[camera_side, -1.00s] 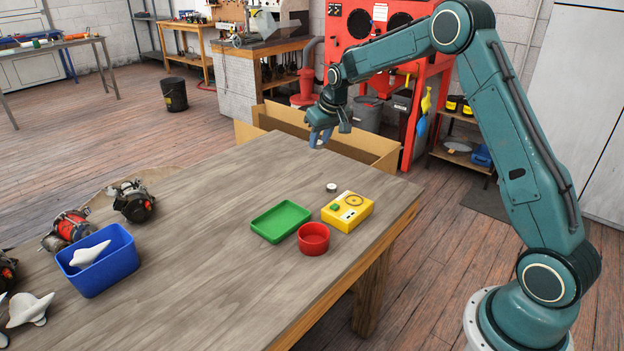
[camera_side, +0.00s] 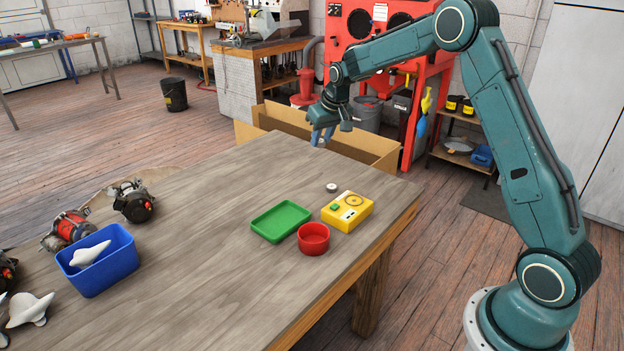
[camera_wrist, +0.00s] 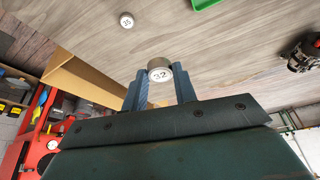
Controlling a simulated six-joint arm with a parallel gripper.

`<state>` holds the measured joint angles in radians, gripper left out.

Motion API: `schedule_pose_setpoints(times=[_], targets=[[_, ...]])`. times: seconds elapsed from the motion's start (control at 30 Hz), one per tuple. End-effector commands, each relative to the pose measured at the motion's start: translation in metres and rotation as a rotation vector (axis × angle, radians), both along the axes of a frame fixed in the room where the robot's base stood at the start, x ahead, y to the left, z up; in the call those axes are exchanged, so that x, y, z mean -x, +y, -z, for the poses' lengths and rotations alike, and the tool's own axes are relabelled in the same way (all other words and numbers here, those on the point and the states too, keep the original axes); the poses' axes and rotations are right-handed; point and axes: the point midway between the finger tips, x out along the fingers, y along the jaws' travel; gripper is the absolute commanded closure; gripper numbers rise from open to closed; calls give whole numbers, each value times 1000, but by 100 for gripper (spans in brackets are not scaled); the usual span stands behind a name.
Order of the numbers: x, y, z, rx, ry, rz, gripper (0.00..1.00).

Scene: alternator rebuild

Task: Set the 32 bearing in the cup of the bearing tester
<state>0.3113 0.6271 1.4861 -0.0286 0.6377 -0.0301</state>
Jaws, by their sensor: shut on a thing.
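My gripper (camera_side: 322,136) is above the far end of the table, by the cardboard box. In the wrist view my gripper (camera_wrist: 160,84) is shut on the 32 bearing (camera_wrist: 160,72), a small metal ring with a pale face marked 32. The bearing is hard to make out in the side view. The bearing tester (camera_side: 347,212) is a yellow box near the table's right edge. It has a green button and a round ring-like cup (camera_side: 354,200) on top, which looks empty.
A second bearing (camera_side: 332,188) lies beside the tester; its label (camera_wrist: 127,21) seems to read 35. A green tray (camera_side: 281,222) and a red bowl (camera_side: 313,239) stand near the tester. A cardboard box (camera_side: 384,156) is at the far edge. A blue bin (camera_side: 104,272) is at left.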

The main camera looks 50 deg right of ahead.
Motion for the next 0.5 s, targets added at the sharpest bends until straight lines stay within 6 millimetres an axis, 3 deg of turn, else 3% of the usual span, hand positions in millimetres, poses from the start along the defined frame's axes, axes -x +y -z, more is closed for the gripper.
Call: schedule_pose_setpoints(times=[0.27,0.5], targets=[[30,-10,29,-9,5,142,95],[69,-19,60,-7,5,299,95]])
